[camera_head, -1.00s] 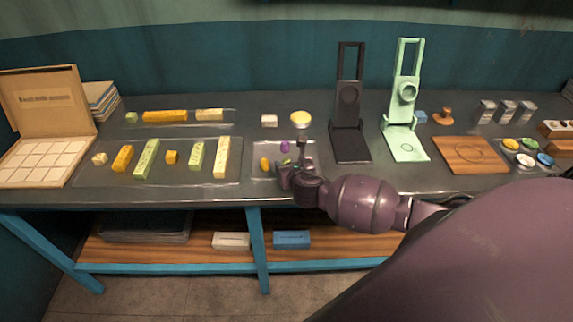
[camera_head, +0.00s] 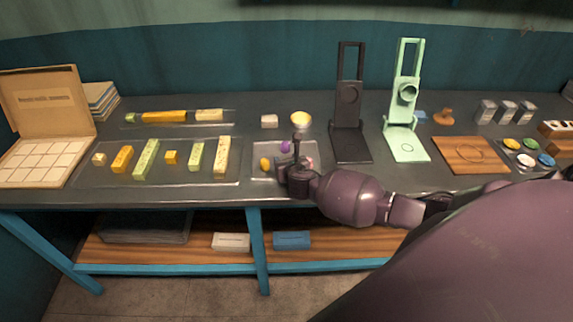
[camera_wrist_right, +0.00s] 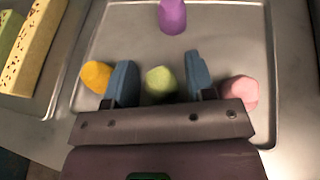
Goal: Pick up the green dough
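The green dough (camera_wrist_right: 160,84) lies on a small grey tray (camera_wrist_right: 225,25) in the right wrist view. My right gripper (camera_wrist_right: 159,80) is open over the tray, with one blue finger on each side of the green dough and a gap to each. In the head view my right gripper (camera_head: 297,160) hides the green dough. A yellow dough (camera_wrist_right: 97,76) lies just left of the fingers, a pink dough (camera_wrist_right: 240,92) just right, and a purple dough (camera_wrist_right: 172,16) farther up the tray. My left gripper is not in view.
A larger tray (camera_head: 90,178) with several yellow and green bars lies to the left. A black press (camera_head: 350,145) and a light green press (camera_head: 405,148) stand to the right.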

